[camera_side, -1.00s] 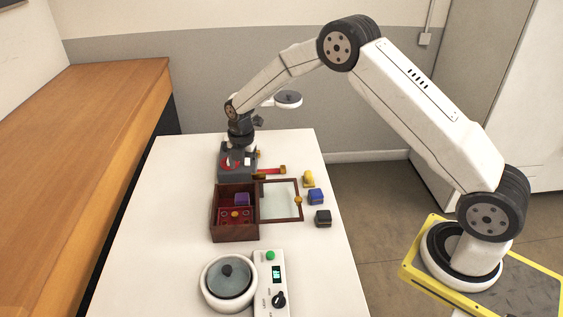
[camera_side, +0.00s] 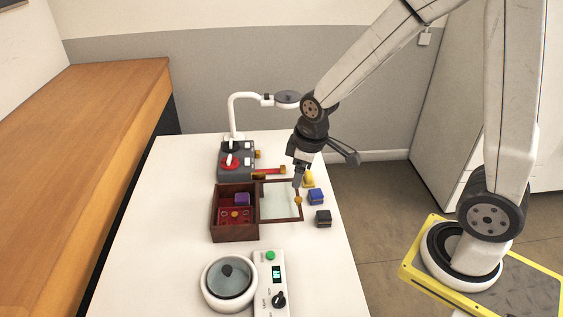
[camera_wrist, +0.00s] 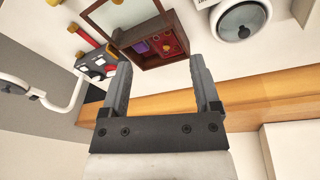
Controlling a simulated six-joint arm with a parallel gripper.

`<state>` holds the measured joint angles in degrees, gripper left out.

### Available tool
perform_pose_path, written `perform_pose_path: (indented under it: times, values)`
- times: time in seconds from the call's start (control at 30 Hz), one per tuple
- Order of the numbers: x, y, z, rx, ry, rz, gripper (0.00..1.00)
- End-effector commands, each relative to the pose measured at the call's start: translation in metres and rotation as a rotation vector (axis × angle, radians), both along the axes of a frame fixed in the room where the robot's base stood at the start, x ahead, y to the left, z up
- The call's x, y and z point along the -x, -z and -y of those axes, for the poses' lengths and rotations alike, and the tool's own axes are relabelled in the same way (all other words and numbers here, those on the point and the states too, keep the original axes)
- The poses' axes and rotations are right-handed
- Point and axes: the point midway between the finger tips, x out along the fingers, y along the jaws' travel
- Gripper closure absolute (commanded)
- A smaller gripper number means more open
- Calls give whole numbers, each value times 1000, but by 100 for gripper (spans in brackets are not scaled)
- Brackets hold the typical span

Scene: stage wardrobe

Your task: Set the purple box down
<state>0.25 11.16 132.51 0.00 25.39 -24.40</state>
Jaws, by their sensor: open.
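The purple box (camera_side: 241,199) sits inside an open dark wooden case (camera_side: 234,233), toward its back right. It also shows in the wrist view (camera_wrist: 141,46), inside the case. My gripper (camera_side: 298,184) is above the right side of the case's open glass lid (camera_side: 279,203), apart from the purple box and to its right. In the wrist view my gripper (camera_wrist: 160,66) has its two fingers spread with nothing between them.
Yellow (camera_side: 308,180), blue (camera_side: 317,196) and black (camera_side: 323,217) pieces stand right of the lid. Behind the case are a grey switch box (camera_side: 237,172) and a white lamp (camera_side: 233,110). A lidded pot (camera_side: 228,280) and control panel (camera_side: 270,290) stand in front.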

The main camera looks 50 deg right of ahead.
Motion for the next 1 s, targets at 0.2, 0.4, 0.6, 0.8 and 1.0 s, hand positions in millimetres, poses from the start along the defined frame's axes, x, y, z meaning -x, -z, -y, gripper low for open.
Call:
perform_pose_path:
  times: [0.2, 0.4, 0.6, 0.8, 1.0]
  values:
    - [47, -3, -1, -59, 277, 29, 20]
    - [66, -2, -2, -86, 399, 40, 20]
    - [68, -1, -2, -90, 416, 40, 20]
    - [68, -1, -2, -89, 414, 40, 20]
    - [68, -1, -1, -89, 413, 40, 20]
